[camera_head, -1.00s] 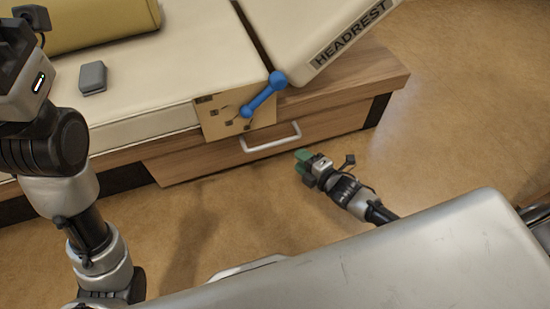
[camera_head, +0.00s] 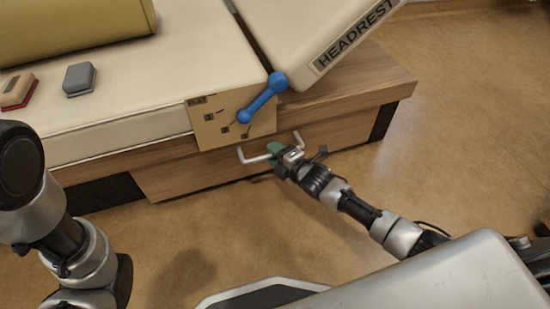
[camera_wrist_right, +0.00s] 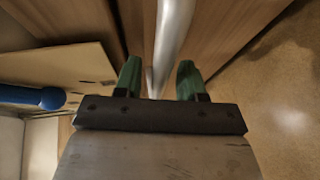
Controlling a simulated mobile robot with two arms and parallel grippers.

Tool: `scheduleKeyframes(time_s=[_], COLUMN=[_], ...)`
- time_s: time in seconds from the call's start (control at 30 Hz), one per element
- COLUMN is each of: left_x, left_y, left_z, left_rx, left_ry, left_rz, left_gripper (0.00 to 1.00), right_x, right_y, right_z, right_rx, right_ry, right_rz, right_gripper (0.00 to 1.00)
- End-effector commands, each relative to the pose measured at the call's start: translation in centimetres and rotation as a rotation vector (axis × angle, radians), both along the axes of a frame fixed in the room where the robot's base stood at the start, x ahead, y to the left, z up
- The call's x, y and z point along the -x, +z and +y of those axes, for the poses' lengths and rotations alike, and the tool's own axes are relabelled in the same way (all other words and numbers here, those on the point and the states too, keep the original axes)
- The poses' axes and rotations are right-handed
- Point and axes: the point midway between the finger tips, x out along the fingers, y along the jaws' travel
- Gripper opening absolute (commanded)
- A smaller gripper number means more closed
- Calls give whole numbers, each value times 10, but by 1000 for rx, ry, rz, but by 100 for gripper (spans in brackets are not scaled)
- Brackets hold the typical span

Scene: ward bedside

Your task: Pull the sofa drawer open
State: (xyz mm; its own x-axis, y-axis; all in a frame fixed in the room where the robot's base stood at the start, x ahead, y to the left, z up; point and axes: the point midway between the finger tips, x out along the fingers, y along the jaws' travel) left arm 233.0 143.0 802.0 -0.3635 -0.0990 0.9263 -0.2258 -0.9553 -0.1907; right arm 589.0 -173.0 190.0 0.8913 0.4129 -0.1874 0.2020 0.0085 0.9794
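The sofa drawer (camera_head: 190,172) is a wooden front low in the sofa base, and it looks closed. Its pale bar handle (camera_head: 252,159) is partly hidden by my right gripper (camera_head: 275,153). In the right wrist view the handle (camera_wrist_right: 172,40) runs between the two green fingers of my right gripper (camera_wrist_right: 157,82). The fingers stand apart on either side of the bar, with gaps visible, so the gripper is open around it. My left arm shows at the left edge of the head view, but its gripper is out of frame.
A blue lever (camera_head: 263,98) sticks out from a marked panel (camera_head: 212,128) above the drawer. The tilted headrest (camera_head: 325,35) is above right. A grey block (camera_head: 79,78) and a red-edged block (camera_head: 17,91) lie on the seat. Floor (camera_head: 480,130) at right is clear.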

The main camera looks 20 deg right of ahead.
Motion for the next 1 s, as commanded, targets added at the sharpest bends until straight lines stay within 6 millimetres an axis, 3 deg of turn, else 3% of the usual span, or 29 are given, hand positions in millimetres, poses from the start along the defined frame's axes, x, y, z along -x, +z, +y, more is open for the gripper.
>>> scheduleKeyframes(time_s=[0.27, 0.53, 0.83, 1.0], left_x=[0, 0, 0, 0], left_y=[-1, -1, 1, 12], left_z=[0, 0, 0, 0], left_rx=[0, 0, 0, 0], left_ry=[0, 0, -1, 0], left_rz=[-1, -1, 0, 1], left_gripper=[43, 43, 43, 43], right_x=[-2, -1, 0, 12], right_y=[0, 0, 0, 2], right_z=[1, 1, 1, 1], right_rx=[0, 0, 0, 0], right_ry=[0, 0, 0, 1], right_rz=[0, 1, 1, 5], right_gripper=[40, 0, 0, 0])
